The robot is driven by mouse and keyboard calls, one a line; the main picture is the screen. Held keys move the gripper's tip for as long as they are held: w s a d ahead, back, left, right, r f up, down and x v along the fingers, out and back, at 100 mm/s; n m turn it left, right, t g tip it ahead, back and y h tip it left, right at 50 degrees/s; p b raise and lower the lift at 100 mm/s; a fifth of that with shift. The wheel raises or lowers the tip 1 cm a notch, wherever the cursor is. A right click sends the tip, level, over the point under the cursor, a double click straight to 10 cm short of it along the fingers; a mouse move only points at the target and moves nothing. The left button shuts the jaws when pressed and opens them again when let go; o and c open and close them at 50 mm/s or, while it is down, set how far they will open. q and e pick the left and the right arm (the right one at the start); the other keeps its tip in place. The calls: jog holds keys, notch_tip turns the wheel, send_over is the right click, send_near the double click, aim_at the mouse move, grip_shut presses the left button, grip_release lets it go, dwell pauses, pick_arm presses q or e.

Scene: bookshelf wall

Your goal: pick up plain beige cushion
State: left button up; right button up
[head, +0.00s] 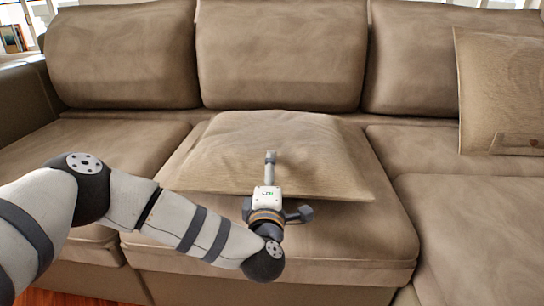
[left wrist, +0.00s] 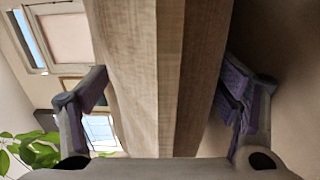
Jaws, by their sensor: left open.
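The plain beige cushion (head: 260,150) lies flat on the middle seat of the brown sofa. My left gripper (head: 269,172) is at its front edge, with one finger showing over the cushion's top; the other finger is hidden. In the left wrist view, the cushion (left wrist: 150,70) runs between the two spread fingers of my left gripper (left wrist: 168,85), with gaps visible on both sides. The jaws are open and the cushion is not gripped. My right gripper is not in view.
The sofa (head: 290,50) has tall back cushions behind the beige cushion. Another beige cushion (head: 500,90) with a small patch leans upright at the right. A green plant (left wrist: 30,152) shows in the left wrist view.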

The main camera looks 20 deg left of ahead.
pick_arm(q)
grip_shut()
jog(key=shift+r, duration=0.15)
dwell(0.4)
